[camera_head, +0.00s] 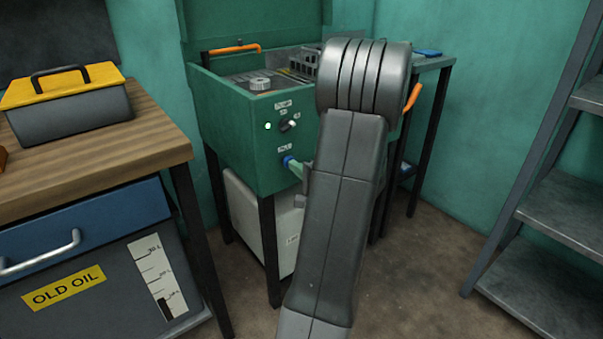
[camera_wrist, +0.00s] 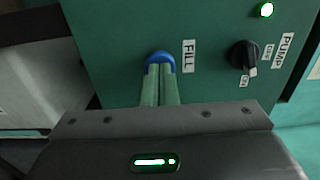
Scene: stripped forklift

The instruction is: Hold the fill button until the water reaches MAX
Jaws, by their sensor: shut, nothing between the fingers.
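The blue fill button (camera_head: 287,160) is on the front of the green parts-washer cabinet (camera_head: 235,125). In the wrist view the button (camera_wrist: 158,60) shows beside the FILL label (camera_wrist: 189,56). My gripper (camera_wrist: 160,70) is shut and empty, its green fingertips over the lower part of the button. They look to be against it; how far it is pushed in I cannot tell. In the head view my gripper (camera_head: 295,168) is partly behind my arm. I see no water level or MAX mark; my arm hides part of the cabinet.
The PUMP knob (camera_wrist: 243,56) and a lit green lamp (camera_wrist: 266,10) are near the button. A white tank (camera_head: 250,222) stands under the cabinet. A workbench (camera_head: 130,140) with a toolbox (camera_head: 70,110) is at left, metal shelves (camera_head: 560,220) at right.

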